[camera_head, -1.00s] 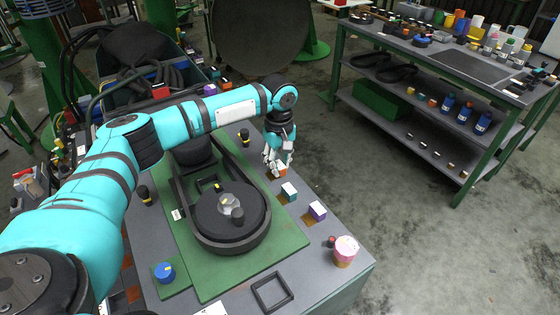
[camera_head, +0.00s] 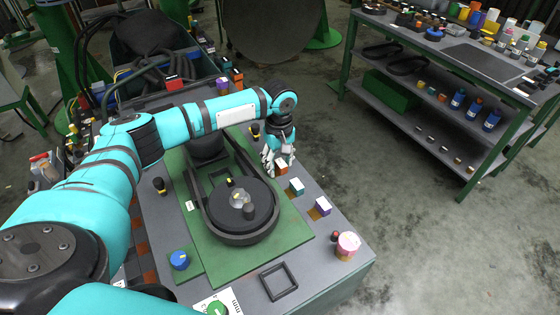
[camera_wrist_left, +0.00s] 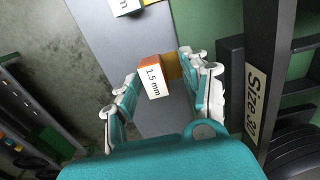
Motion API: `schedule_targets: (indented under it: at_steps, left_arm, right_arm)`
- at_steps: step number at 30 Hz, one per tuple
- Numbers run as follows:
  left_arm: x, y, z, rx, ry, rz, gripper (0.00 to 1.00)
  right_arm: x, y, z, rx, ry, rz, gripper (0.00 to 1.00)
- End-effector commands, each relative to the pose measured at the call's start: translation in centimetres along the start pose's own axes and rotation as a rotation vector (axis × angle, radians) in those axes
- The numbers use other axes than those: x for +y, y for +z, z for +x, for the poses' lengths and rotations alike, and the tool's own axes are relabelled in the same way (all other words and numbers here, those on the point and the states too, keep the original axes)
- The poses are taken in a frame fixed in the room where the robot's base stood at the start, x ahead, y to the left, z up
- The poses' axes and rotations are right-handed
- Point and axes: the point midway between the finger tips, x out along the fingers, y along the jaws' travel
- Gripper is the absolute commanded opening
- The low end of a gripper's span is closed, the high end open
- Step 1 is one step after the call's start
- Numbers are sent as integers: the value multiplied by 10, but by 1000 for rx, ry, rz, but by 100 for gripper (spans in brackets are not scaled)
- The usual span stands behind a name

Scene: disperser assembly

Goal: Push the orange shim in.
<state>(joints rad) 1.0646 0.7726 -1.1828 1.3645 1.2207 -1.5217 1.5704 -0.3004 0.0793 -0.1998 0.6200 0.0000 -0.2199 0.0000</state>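The orange shim (camera_head: 281,167) is a small block with a white face marked "1.5 mm". It is at the table's far right edge, partly hidden by my left gripper in the head view. In the left wrist view the orange shim (camera_wrist_left: 153,77) lies between the fingertips, with a gap to the left finger. A brown-orange patch sits right beside it. My left gripper (camera_head: 278,158) points down at the shim; its fingers show spread in the left wrist view (camera_wrist_left: 162,88). Contact on the right finger's side cannot be told. My right gripper is not in view.
A teal block (camera_head: 297,187) and a purple block (camera_head: 320,207) stand along the same edge. The round black assembly (camera_head: 242,208) sits on a green plate (camera_head: 205,270).

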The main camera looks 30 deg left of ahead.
Motion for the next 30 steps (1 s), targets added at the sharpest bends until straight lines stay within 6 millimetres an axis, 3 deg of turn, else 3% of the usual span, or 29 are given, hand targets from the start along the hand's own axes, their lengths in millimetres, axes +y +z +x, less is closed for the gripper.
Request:
schedule_targets:
  at_steps: [8, 21, 30]
  left_arm:
    - [1, 0, -6, 1, 5, 0, 46]
    - [0, 0, -90, 1, 5, 0, 46]
    - [-1, 0, -119, 0, 2, -1, 46]
  right_arm:
    - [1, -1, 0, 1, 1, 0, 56]
    - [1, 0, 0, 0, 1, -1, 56]
    - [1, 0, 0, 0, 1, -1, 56]
